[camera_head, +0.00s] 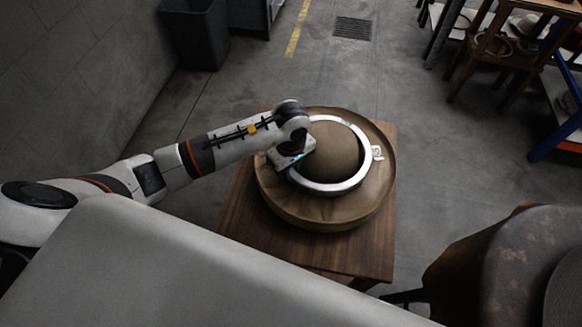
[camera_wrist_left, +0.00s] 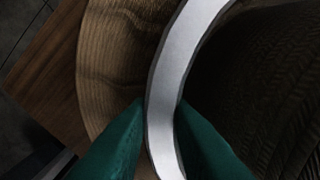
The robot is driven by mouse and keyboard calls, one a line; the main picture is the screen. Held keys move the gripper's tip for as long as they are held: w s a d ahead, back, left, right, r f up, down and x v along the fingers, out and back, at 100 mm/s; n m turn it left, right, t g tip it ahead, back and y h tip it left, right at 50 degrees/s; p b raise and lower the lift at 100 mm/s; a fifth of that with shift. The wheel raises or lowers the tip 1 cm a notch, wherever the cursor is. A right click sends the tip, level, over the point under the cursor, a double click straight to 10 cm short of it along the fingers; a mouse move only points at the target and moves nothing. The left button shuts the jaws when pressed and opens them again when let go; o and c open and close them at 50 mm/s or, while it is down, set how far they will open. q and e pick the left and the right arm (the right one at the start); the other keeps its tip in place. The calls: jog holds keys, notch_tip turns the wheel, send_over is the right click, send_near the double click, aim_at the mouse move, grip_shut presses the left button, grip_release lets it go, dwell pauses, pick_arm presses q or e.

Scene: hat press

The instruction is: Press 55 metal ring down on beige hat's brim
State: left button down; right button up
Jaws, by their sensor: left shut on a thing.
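The metal ring (camera_head: 343,186) is a silvery band around the crown of the beige hat (camera_head: 333,147), over its brim (camera_head: 340,217). A small tag (camera_head: 377,152) shows at the ring's right side. My left gripper (camera_head: 293,168) is at the ring's left side. In the left wrist view, the green fingertips (camera_wrist_left: 161,108) are shut on the ring's band (camera_wrist_left: 175,65), one on each side. I cannot tell whether the ring touches the brim all round. My right gripper is out of view.
The hat lies on a wooden table (camera_head: 238,207). A brown rounded object (camera_head: 470,265) stands at the lower right. Wooden furniture with hats (camera_head: 495,45) stands at the upper right, a dark bin (camera_head: 193,35) at the upper left. Open floor lies behind the table.

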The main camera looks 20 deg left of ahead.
pick_arm(q)
jog(key=shift+f+b, duration=0.6)
jog(key=shift+b, duration=0.05)
dwell(0.8)
jog(key=shift+s+f, duration=0.25)
jog(key=shift+f, duration=0.05)
dwell(2.7)
jog(key=shift+w+r, duration=0.1)
jog(key=shift+r, duration=0.2)
dwell(2.1)
